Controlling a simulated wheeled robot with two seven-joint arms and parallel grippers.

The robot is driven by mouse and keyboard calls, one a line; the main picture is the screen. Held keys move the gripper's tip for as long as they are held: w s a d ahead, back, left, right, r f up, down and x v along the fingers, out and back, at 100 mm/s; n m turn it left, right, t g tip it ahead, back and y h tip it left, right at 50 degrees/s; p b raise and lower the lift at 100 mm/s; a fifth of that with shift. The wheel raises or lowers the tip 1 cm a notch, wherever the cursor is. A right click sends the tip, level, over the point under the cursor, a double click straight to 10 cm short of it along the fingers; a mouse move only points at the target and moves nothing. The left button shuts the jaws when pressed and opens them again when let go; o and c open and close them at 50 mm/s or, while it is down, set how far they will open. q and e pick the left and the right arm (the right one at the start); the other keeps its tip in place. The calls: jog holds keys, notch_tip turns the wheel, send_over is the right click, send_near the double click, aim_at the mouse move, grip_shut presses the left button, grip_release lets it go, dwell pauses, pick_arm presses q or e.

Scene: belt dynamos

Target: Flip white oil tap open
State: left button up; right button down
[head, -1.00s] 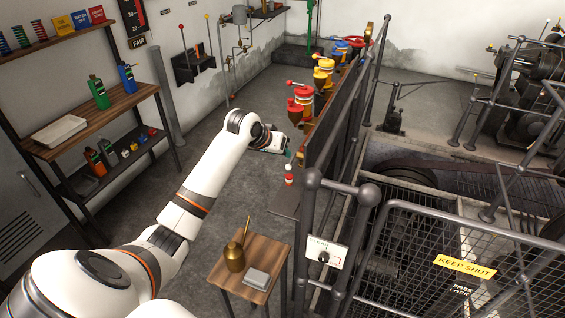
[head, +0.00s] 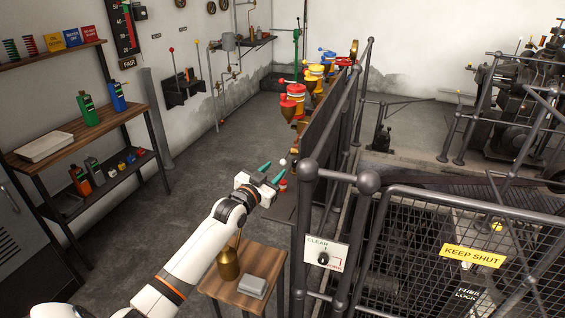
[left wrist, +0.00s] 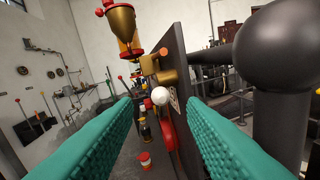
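The white oil tap's ball knob (head: 283,162) shows small in the head view, at the near end of the dark panel. In the left wrist view the white knob (left wrist: 160,96) sits just below a brass fitting (left wrist: 166,77) on the panel. My left gripper (head: 275,171) is open and empty, its teal fingers pointing towards the panel. In the left wrist view the knob appears between the two fingers, ahead of them and apart from both. The tap's lever behind the knob is mostly hidden. My right gripper is not in view.
A dark panel (head: 318,150) carries several coloured oilers, with a red one (head: 291,104) nearest. A thick grey railing post ball (left wrist: 277,45) stands close to the right finger. A small wooden table (head: 235,285) with a brass oil can (head: 229,262) stands below my arm.

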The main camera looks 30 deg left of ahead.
aim_at(283, 162)
pick_arm(q)
jog(key=w, duration=0.6)
jog(key=shift+a, duration=0.2)
